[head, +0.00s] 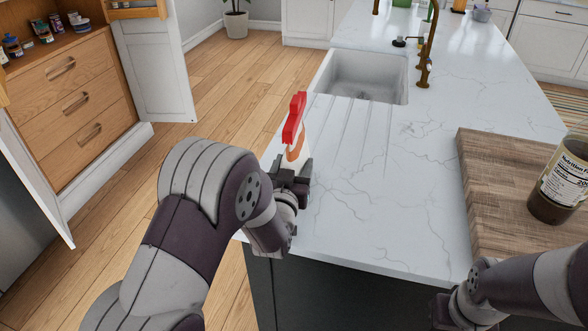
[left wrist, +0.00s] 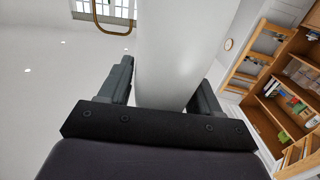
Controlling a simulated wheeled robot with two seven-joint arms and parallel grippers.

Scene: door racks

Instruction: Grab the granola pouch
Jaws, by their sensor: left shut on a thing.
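My left gripper (head: 293,172) is shut on a white container with a red top and an orange patch (head: 297,146), held upright at the left edge of the white counter. In the left wrist view the white body of this container (left wrist: 178,50) stands between the two fingers of my left gripper (left wrist: 160,85). I cannot tell whether it touches the counter. My right gripper (head: 445,311) shows only in part at the lower right; its fingers are not clear. I cannot make out anything that is surely a granola pouch.
A wooden board (head: 490,190) on the counter bears a dark jar with a nutrition label (head: 562,185). A sink (head: 362,78) with brass taps (head: 427,55) lies farther back. The counter middle (head: 400,190) is clear.

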